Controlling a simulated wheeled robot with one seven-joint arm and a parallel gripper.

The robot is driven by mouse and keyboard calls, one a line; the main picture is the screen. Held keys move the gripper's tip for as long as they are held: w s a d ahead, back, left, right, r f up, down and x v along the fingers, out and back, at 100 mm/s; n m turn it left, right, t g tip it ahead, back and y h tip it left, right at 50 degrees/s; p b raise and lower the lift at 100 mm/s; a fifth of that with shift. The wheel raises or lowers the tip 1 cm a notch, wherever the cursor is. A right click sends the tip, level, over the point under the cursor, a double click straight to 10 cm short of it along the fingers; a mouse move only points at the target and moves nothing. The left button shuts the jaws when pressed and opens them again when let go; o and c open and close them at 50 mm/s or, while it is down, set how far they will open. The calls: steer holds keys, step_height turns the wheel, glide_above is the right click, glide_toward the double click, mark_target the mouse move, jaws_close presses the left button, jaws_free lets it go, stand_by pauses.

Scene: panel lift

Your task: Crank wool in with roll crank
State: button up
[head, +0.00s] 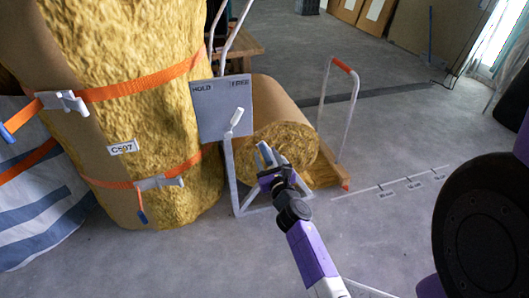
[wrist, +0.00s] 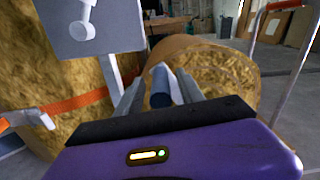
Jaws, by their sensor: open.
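My gripper (head: 268,160) is open, low in front of the lying wool roll (head: 276,143). In the wrist view its two fingers (wrist: 158,92) stand either side of a dark blue cylinder (wrist: 160,86), which looks like the crank's grip. I cannot tell whether they touch it. The crank's arm is mostly hidden. The yellow lying roll also shows behind the fingers in the wrist view (wrist: 215,72). A grey panel (head: 215,105) marked HOLD at left and FREE at right stands on a grey post. Its white lever (head: 236,120) tilts up to the right, toward FREE.
A tall upright wool bale (head: 150,80), labelled C597 and bound with orange straps (head: 140,83), stands close at left. A white hoop handle with a red grip (head: 342,65) rises at right. Floor marks (head: 390,186) lie right of it.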

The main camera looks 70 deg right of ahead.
steer(key=shift+x, duration=1.25)
jaws_close()
stand_by(0.5)
